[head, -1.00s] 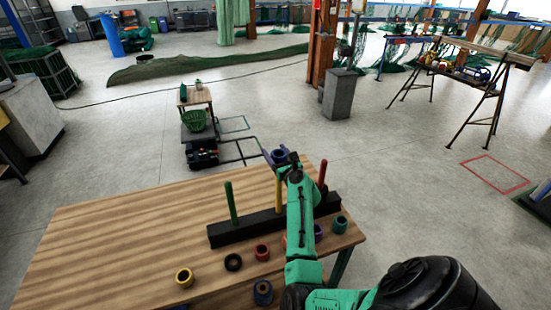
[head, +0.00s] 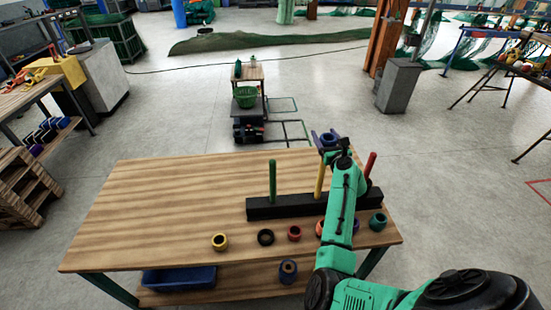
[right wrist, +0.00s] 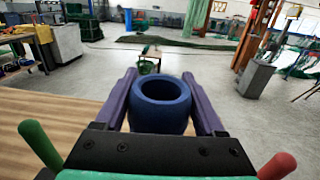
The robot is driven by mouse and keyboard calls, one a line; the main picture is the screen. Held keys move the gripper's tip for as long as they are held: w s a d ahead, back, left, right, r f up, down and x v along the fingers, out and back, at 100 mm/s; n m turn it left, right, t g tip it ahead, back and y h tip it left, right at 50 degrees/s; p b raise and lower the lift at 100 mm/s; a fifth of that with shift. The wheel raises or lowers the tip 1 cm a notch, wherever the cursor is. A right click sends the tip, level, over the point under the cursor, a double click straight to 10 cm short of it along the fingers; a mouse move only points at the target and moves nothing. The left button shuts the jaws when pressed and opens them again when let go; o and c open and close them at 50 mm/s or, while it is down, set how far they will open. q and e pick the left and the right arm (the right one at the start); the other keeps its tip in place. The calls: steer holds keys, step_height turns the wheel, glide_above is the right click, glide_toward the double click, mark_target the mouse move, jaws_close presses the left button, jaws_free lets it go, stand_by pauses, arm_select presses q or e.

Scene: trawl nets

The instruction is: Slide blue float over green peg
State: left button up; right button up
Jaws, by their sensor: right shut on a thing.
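My right gripper (head: 329,138) is shut on the blue float (right wrist: 160,108), a thick ring with its hole facing up. The two purple fingers grip its sides in the right wrist view. In the head view the gripper is raised near the top of the yellow peg (head: 319,180). The green peg (head: 272,180) stands upright and bare at the left end of a black block (head: 260,208), to the left of the gripper. It also shows at the lower left of the right wrist view (right wrist: 40,146). My left gripper is not in view.
A red peg (head: 370,165) stands at the block's right end. Yellow (head: 220,241), black (head: 265,237), red (head: 294,233) and teal (head: 377,222) rings lie along the front of the wooden table (head: 170,205). The table's left part is clear. A blue bin (head: 180,278) sits on the lower shelf.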

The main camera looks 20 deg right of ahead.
steer(key=w+a+r+n+y+b, duration=0.2)
steer(key=w+a+r+n+y, duration=0.1)
steer(key=a+y, duration=0.3)
steer(key=w+a+r+n+y+b, duration=0.2)
steer(key=w+a+r+n+y, duration=0.15)
steer(key=a, duration=0.45)
steer(key=a+f+n+g+y+b, duration=0.2)
steer(key=a+f+y+b, duration=0.2)
steer(key=f+b, duration=0.5)
step_height(320, 180, down, 4)
steer(key=shift+s+a+r, duration=0.15)
steer(key=shift+s+a, duration=0.3)
steer(key=shift+a, duration=0.1)
steer(key=shift+n, duration=0.25)
